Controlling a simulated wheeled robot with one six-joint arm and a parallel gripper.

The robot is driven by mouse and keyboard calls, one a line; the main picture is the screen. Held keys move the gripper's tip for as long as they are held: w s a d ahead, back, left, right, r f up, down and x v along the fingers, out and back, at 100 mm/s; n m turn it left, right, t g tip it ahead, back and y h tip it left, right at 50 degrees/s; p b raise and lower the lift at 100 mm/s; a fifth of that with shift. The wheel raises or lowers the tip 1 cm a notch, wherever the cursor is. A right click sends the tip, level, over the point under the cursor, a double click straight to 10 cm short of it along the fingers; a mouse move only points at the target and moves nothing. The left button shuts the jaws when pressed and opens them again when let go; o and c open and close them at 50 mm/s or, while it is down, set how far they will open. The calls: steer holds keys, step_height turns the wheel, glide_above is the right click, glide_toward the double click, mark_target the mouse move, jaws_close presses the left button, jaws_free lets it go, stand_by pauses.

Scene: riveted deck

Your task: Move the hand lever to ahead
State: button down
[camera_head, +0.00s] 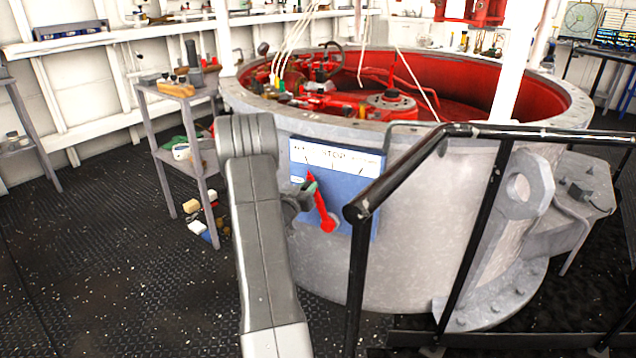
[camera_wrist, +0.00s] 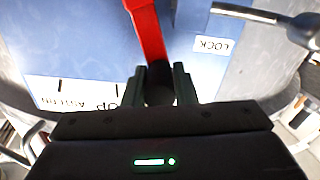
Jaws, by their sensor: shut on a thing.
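The hand lever (camera_head: 319,205) is a red bar on a blue panel (camera_head: 346,205) fixed to the grey drum. It pivots near its lower end and leans up and to the left, its tip below the left part of the white label strip (camera_head: 340,158), left of STOP. My gripper (camera_head: 307,189) is at its upper part. In the wrist view, upside down, the red lever (camera_wrist: 149,35) runs to a dark end between the fingers of my gripper (camera_wrist: 159,82), which are shut on it. ASTERN and part of STOP show at left; the AHEAD word is hidden there.
A black handrail (camera_head: 405,165) stands close in front of the panel's right side. A LOCK plate (camera_wrist: 218,43) is on the panel beside the lever. A grey shelf cart (camera_head: 180,97) stands left of the drum (camera_head: 430,210). The deck at left is mostly clear.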

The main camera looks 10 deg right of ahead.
steer(key=shift+w+a+f+n, duration=0.2)
steer(key=shift+w+a+n, duration=0.2)
steer(key=shift+a, duration=0.3)
steer(key=c, duration=1.2)
jaws_free()
steer(key=shift+a, duration=0.15)
steer(key=shift+s, duration=0.15)
steer(key=p+v, duration=0.2)
steer(key=v, duration=1.1)
steer(key=shift+s+a, duration=0.1)
steer(key=shift+s, duration=0.15)
steer(key=shift+w+f, duration=0.1)
